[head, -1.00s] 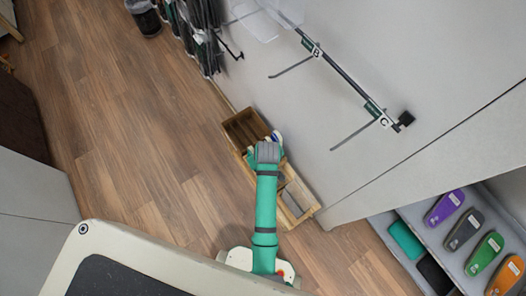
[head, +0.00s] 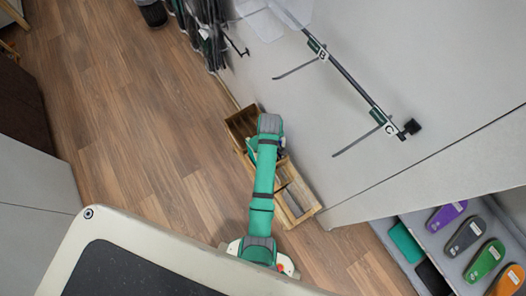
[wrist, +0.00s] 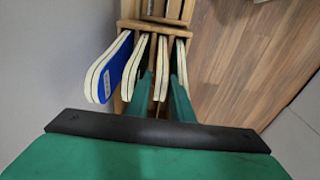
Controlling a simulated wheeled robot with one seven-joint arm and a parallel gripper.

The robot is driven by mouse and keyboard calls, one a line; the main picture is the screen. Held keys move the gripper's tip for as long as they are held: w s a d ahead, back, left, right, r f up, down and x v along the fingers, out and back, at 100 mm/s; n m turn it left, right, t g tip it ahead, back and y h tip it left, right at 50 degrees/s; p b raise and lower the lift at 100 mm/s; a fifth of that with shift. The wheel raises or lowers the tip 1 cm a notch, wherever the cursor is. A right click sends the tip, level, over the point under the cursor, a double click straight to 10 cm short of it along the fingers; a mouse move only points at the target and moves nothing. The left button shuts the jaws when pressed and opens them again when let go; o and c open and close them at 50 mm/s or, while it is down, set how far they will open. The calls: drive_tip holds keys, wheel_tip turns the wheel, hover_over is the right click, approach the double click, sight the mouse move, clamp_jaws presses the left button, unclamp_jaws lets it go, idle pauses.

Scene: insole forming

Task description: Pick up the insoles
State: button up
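Several insoles with cream edges stand on edge side by side in a wooden rack (head: 298,209), whose slats (wrist: 157,25) also show in the wrist view. The leftmost is a blue insole (wrist: 117,66). To its right are a second insole (wrist: 136,68), a middle insole (wrist: 161,68) and a rightmost insole (wrist: 181,62). My gripper (wrist: 163,78) is open, with one green finger on each side of the middle insole. Contact with it cannot be made out. In the head view my arm hides most of the gripper and insoles.
A grey wall stands right beside the rack, with a hook rail (head: 350,85) above. A shelf (head: 440,235) with coloured insoles is at lower right. A dark bin (head: 153,13) is at top left. The wooden floor left of the rack is clear.

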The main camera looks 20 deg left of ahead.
drive_tip(key=shift+w+a+f, duration=0.15)
drive_tip(key=shift+a+f, duration=0.05)
drive_tip(key=shift+f, duration=1.15)
drive_tip(key=shift+w+a+f, duration=0.1)
drive_tip(key=shift+a+f, duration=0.05)
drive_tip(key=shift+f, duration=1.2)
clamp_jaws()
drive_tip(key=shift+r, duration=0.1)
